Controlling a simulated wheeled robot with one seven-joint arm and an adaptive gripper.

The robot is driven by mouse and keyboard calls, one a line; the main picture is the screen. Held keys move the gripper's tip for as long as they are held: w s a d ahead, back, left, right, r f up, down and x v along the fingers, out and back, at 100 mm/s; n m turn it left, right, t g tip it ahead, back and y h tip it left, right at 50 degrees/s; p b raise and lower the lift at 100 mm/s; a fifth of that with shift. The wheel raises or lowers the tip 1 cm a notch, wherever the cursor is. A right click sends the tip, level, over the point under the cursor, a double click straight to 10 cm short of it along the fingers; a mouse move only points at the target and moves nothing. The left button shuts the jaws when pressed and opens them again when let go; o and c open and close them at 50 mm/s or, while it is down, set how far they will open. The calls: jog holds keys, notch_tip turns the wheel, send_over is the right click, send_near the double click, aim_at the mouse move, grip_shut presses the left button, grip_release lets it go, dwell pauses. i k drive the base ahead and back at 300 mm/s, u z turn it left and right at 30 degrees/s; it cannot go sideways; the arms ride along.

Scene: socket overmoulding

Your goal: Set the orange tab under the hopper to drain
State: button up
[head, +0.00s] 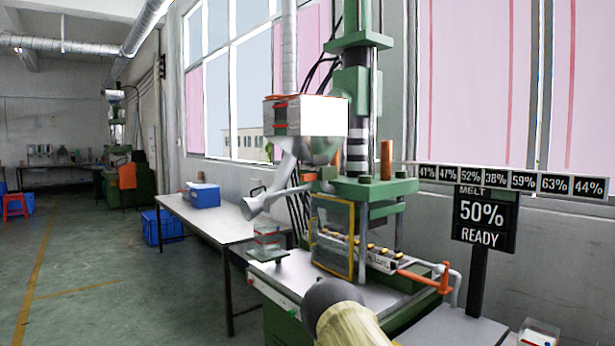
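The hopper (318,116) is a pale box with red-orange edging, mounted high on the left of the green press. A shiny metal cone (321,150) narrows beneath it. A small orange piece (308,177), which looks like the tab, shows below the cone beside the press plate; its exact setting is too small to tell. A grey chute (262,203) slopes down and left from there. A clear container with red marks (266,238) stands below the chute. My gripper is not in view; only a beige and dark part of my arm shows at the bottom centre.
The green press (375,188) has a yellow-framed guard (333,238) and an orange handle (425,280). A display reading MELT 50% READY (482,222) stands right, below a row of percentage plates (510,180). A long table (222,228) stands left; the floor beyond is open.

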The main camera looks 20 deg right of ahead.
aim_at(310, 177)
jog(key=u, duration=0.3)
jog(key=i, duration=1.4)
jog(key=z, duration=0.7)
